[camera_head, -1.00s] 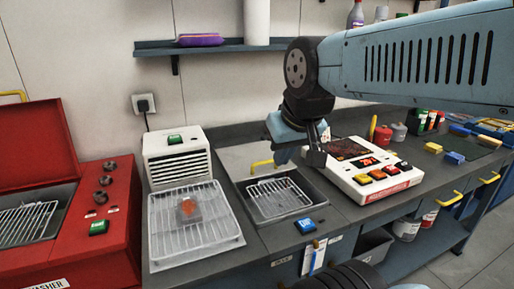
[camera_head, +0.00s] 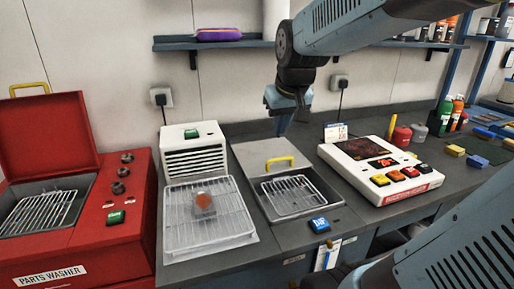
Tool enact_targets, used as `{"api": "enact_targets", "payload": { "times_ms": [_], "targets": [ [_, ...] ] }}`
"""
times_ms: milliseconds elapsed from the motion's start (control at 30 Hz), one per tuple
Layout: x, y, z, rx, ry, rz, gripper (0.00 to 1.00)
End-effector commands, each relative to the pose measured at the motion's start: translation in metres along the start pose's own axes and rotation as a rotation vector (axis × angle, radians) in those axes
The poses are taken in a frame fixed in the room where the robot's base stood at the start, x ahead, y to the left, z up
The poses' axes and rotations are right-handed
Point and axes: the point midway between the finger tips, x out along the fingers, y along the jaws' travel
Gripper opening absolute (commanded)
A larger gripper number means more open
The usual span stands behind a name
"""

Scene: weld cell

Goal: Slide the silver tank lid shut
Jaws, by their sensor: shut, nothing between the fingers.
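The silver tank lid (camera_head: 257,157) is a flat grey plate with a yellow handle (camera_head: 280,162). It lies slid back behind the tank (camera_head: 285,214), leaving the front part open. A wire rack (camera_head: 291,195) shows inside the tank. My gripper (camera_head: 284,132) hangs above and behind the lid's right side, near the back wall, its jaws shut and empty. It looks apart from the handle.
A red parts washer (camera_head: 128,218) with a raised lid stands at the left. A wire tray (camera_head: 177,226) with a small orange-topped part sits left of the tank. A white console (camera_head: 345,175) stands right. A blue button box (camera_head: 320,225) is in front. A shelf (camera_head: 265,43) runs above.

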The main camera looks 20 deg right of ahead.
Motion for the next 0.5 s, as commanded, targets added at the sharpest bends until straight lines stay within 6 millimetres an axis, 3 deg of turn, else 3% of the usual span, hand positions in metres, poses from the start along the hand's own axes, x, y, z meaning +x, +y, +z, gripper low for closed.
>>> {"api": "enact_targets", "payload": {
  "times_ms": [200, 500],
  "targets": [
    [0.042, 0.024, -0.055, 0.002, -0.033, 0.004, 0.0],
    [0.115, 0.067, -0.117, 0.007, -0.067, -0.005, 0.0]
  ]
}}
